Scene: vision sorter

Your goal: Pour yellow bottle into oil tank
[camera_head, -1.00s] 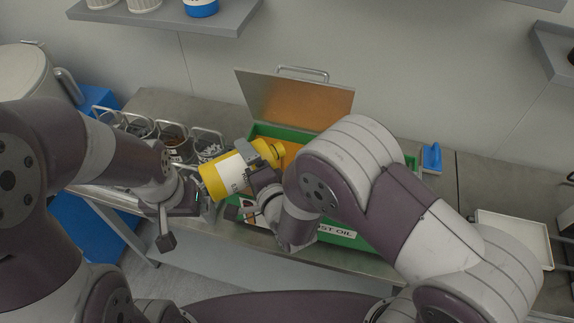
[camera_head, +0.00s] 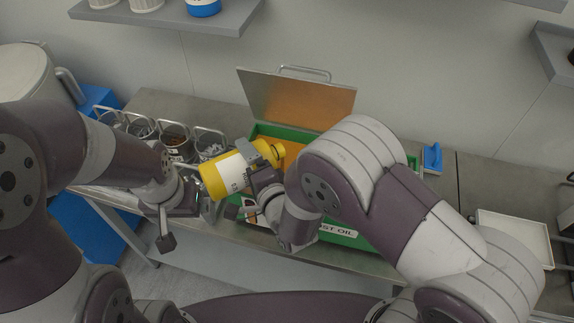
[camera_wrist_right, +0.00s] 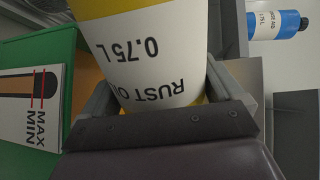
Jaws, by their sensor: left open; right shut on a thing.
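The yellow bottle (camera_head: 222,177) with a white label is tilted far over, its neck (camera_head: 274,152) pointing right over the green oil tank (camera_head: 344,238). The tank's metal lid (camera_head: 298,100) stands open, and orange-brown shows inside. My right gripper (camera_head: 262,172) is shut around the bottle. The right wrist view shows the bottle's label (camera_wrist_right: 150,55), reading "RUST OIL 0.75 L", between the fingers. A MAX/MIN gauge (camera_wrist_right: 32,108) is on the tank's green wall. My left gripper (camera_head: 180,222) is open and empty, left of and below the bottle. Part of the tank is hidden behind my right arm.
Several metal baskets with small parts (camera_head: 178,142) stand left of the tank. A blue object (camera_head: 432,158) lies right of it, and a white tray (camera_head: 514,238) is farther right. A shelf (camera_head: 170,18) with containers hangs above.

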